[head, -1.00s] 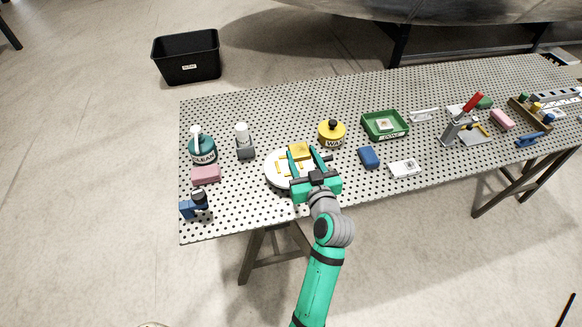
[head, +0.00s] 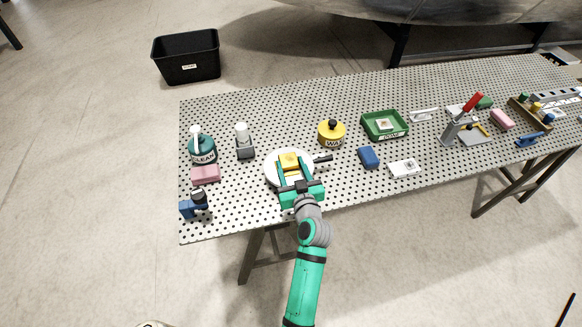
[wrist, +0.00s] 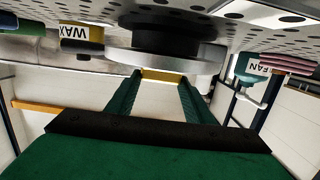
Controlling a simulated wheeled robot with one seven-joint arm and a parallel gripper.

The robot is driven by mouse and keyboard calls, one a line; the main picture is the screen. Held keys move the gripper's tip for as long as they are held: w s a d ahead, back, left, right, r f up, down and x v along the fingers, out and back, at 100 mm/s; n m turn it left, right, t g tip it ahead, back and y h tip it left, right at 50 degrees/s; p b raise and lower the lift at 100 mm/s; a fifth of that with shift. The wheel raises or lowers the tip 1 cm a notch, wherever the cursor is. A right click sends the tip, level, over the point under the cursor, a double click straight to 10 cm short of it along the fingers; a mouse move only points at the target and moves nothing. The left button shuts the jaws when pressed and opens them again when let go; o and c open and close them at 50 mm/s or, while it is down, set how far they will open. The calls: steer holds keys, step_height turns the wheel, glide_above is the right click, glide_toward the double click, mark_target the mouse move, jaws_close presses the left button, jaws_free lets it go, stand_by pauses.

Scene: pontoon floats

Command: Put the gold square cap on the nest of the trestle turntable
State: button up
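The gold square cap (head: 289,159) is between the fingertips of my gripper (head: 292,168), over the middle of the turntable. The trestle turntable (head: 271,171) is a round white disc with a dark handle at its right, near the front edge of the bench. Its yellow nest is mostly hidden by the cap and fingers. In the wrist view, the cap (wrist: 163,76) shows as a yellow strip between the two green fingers of my gripper (wrist: 160,82), close against the disc (wrist: 205,62). I cannot tell whether the cap touches the nest or hangs just above it.
A yellow wax tin (head: 331,133) stands behind right of the turntable. A blue block (head: 369,157) and white box (head: 404,168) lie to the right, before a green tray (head: 371,132).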

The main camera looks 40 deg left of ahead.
steer(key=o, duration=0.4)
steer(key=shift+f, duration=0.25)
steer(key=shift+c, duration=0.2)
steer(key=shift+d, duration=0.1)
steer(key=v, duration=1.2)
steer(key=shift+r, duration=0.2)
steer(key=s+d+f+m+t+h, duration=0.2)
steer(key=s+d+f+m+h, duration=0.25)
steer(key=d, duration=0.45)
steer(key=s+d+f+m+t+h, duration=0.1)
steer(key=s+d+f+m+h, duration=0.1)
steer(key=s+d+f+h, duration=0.45)
steer(key=s+d+r+m, duration=0.1)
steer(key=s+d+r, duration=0.1)
steer(key=s, duration=0.3)
steer(key=s+d+r+m+t+h, duration=0.1)
steer(key=s+d+r, duration=0.2)
steer(key=s, duration=0.3)
steer(key=s+d+r+m, duration=0.1)
steer(key=s+d+r, duration=0.2)
steer(key=s, duration=0.3)
steer(key=shift+s+d+t, duration=0.25)
steer(key=shift+d+t, duration=0.05)
steer(key=shift+d, duration=0.45)
